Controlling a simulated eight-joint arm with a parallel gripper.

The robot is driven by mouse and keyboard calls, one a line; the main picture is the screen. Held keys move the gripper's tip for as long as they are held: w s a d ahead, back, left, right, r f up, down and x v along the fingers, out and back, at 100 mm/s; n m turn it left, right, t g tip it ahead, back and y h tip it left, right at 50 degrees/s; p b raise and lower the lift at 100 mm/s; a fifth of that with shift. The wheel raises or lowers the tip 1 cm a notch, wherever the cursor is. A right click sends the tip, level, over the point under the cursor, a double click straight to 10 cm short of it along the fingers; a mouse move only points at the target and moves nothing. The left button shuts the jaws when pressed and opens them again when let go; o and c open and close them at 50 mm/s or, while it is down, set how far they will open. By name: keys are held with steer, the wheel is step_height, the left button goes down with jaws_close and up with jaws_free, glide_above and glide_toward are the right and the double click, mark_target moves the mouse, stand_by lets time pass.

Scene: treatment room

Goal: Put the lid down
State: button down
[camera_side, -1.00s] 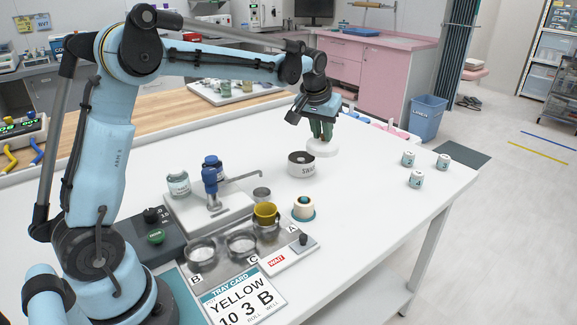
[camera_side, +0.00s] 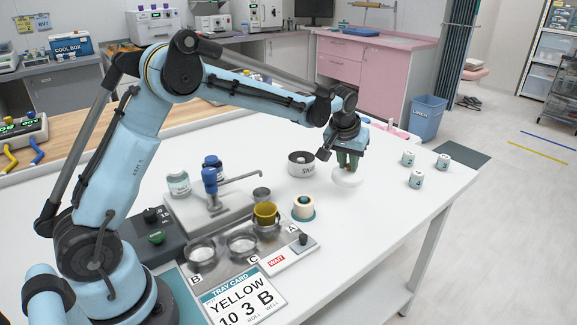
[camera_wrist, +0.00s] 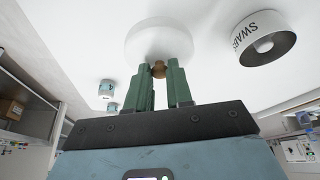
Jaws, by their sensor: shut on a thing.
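The lid (camera_side: 346,178) is a round white disc with a small brown knob. My gripper (camera_side: 347,163) points down over it, with its green fingers shut on the knob. In the wrist view the lid (camera_wrist: 158,40) shows beyond the fingertips, and my gripper (camera_wrist: 159,72) has the knob between its fingers. The lid is at or just above the white table; I cannot tell whether it touches. The open swabs pot (camera_side: 301,165) stands to the left of the lid, apart from it, and also shows in the wrist view (camera_wrist: 262,38).
Several small white numbered rolls (camera_side: 416,180) stand to the right of the lid. A pump stand (camera_side: 211,190), a tray with wells (camera_side: 243,243), a cream roll on a teal base (camera_side: 303,208) and a tray card (camera_side: 240,296) lie nearer. The table around the lid is clear.

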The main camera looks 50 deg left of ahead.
mark_target(338, 168)
steer(key=a+f, duration=0.1)
steer(key=w+a, duration=0.1)
steer(key=a+f, duration=0.1)
steer(key=a, duration=0.1)
steer(key=shift+w+f, duration=0.35)
steer(key=shift+w, duration=0.05)
steer(key=shift+a+f, duration=0.1)
steer(key=shift+f, duration=1.95)
steer(key=shift+f, duration=0.1)
steer(key=c, duration=1)
jaws_free()
